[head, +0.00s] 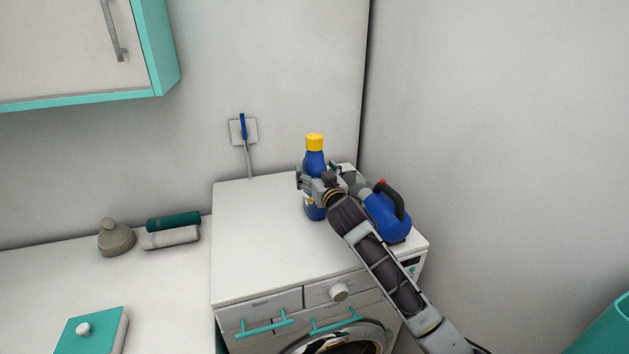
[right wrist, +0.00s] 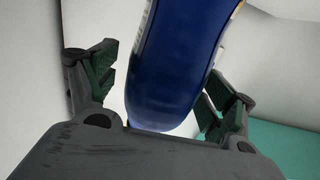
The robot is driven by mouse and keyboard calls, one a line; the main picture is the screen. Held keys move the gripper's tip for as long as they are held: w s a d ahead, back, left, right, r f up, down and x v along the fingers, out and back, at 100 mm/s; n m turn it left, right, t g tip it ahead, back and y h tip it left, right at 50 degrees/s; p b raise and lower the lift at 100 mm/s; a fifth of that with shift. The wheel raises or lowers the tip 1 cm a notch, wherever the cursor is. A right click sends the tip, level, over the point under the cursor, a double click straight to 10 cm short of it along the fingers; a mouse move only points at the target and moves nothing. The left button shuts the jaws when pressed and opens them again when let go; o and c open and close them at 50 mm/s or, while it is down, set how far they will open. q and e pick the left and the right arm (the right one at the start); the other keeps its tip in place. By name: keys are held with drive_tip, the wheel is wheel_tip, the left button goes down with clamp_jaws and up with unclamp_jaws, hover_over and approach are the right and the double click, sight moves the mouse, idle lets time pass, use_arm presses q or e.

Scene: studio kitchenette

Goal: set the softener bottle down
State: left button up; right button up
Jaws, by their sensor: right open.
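The softener bottle (head: 314,161) is blue with a yellow cap and stands upright on top of the white washing machine (head: 255,235), toward its back right. My right gripper (head: 318,180) is around the bottle at mid-height. In the right wrist view the blue bottle (right wrist: 178,70) is between the two fingers of my right gripper (right wrist: 165,85), with a gap showing on the left side. The fingers are open. The lower part of the bottle is partly hidden by the gripper in the head view. My left gripper is not in view.
A blue jug with a dark handle and red cap (head: 388,218) stands right of the bottle, partly behind my arm. The machine top's left half is clear.

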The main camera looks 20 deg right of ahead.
drive_tip(key=shift+w, duration=0.7)
drive_tip(key=shift+c, duration=0.3)
clamp_jaws()
drive_tip(key=shift+r, duration=0.2)
